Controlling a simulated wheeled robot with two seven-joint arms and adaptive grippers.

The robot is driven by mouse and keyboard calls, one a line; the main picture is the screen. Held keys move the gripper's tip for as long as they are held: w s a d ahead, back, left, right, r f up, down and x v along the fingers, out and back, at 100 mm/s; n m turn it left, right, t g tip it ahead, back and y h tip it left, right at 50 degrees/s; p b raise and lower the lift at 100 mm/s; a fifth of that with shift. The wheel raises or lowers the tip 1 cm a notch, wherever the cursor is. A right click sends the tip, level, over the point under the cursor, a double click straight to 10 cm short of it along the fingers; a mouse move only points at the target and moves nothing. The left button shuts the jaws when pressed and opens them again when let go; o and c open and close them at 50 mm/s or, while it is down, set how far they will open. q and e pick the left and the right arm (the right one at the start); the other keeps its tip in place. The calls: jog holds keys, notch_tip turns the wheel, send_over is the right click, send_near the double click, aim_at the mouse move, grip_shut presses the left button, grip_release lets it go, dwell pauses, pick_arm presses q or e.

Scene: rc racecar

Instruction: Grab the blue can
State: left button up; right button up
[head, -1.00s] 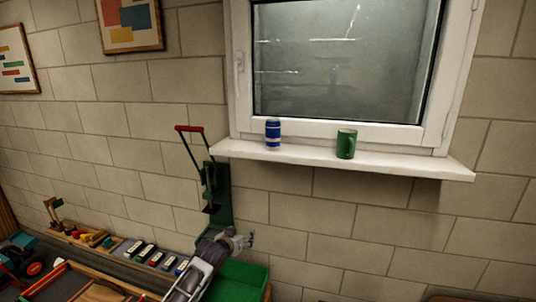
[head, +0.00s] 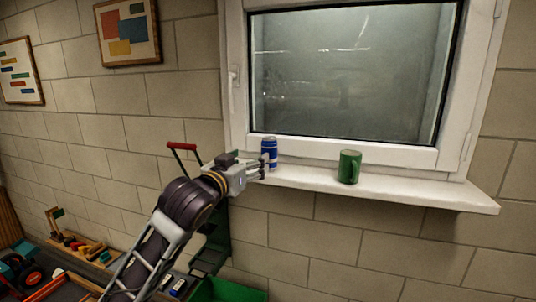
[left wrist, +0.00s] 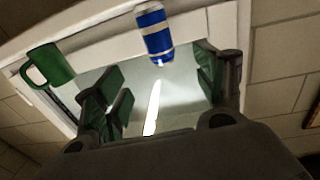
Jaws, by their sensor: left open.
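The blue can (head: 270,151), with a white band, stands upright on the white window sill at its left end. In the left wrist view the can (left wrist: 154,34) appears ahead, between the spread fingers and beyond their tips. My left gripper (head: 262,169) is open, at sill height at the can's lower left, and partly overlaps its base in the head view. Its green-padded fingers (left wrist: 160,85) hold nothing. My right gripper is not in view.
A green mug (head: 349,167) stands on the white sill (head: 420,190) to the right of the can. The window (head: 350,75) is behind them. A green tool with a red handle (head: 182,146) stands left of the sill. A green bin (head: 228,290) is below.

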pick_arm(q)
jog(key=p+x, duration=0.1)
jog(key=x, duration=0.7)
jog(key=shift+w, duration=0.3)
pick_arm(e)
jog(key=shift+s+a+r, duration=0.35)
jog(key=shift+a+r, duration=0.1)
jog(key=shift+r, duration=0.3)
pick_arm(q)
jog(key=shift+w+d+p, duration=0.1)
jog(key=shift+d+p, duration=0.05)
jog(key=shift+p, duration=0.15)
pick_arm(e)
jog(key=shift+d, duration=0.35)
pick_arm(q)
jog(key=shift+p+x, duration=0.35)
jog(key=shift+x, duration=0.4)
jog(key=shift+p+x, duration=0.45)
jog(key=shift+x, duration=1.15)
jog(key=shift+w+d, duration=0.1)
jog(key=shift+w, duration=0.05)
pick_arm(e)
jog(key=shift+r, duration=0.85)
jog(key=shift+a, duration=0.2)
pick_arm(q)
jog(key=shift+c, duration=0.3)
